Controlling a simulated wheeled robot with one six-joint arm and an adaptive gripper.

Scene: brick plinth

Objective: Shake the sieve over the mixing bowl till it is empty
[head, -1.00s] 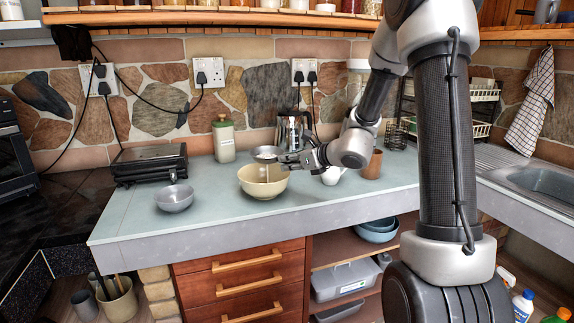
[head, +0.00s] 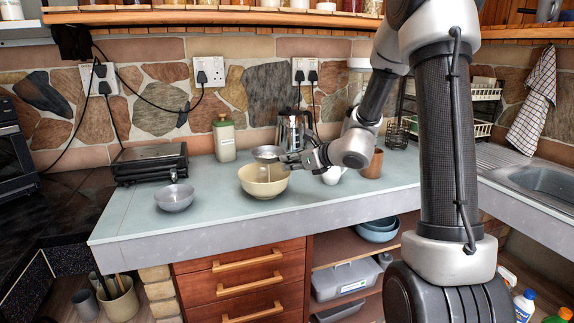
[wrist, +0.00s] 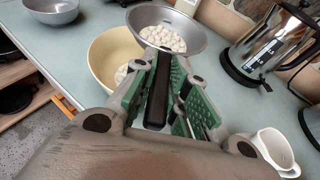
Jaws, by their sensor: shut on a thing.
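The mixing bowl (head: 263,188) is cream-coloured and stands on the counter. In the wrist view the mixing bowl (wrist: 97,62) shows some white contents inside. The sieve (head: 266,153) is a grey metal bowl shape held above the mixing bowl. In the wrist view the sieve (wrist: 190,28) holds a heap of small white lumps, and its dark handle (wrist: 157,92) lies between my green finger pads. My gripper (head: 294,161) is shut on that handle. The sieve's underside is hidden in the wrist view.
A grey bowl (head: 174,198) stands left of the mixing bowl. A kettle (head: 292,132) stands behind, with a white mug (head: 332,175) and a brown cup (head: 373,165) to the right. A black grill (head: 149,163) and a green-lidded jar (head: 224,140) stand at the back left.

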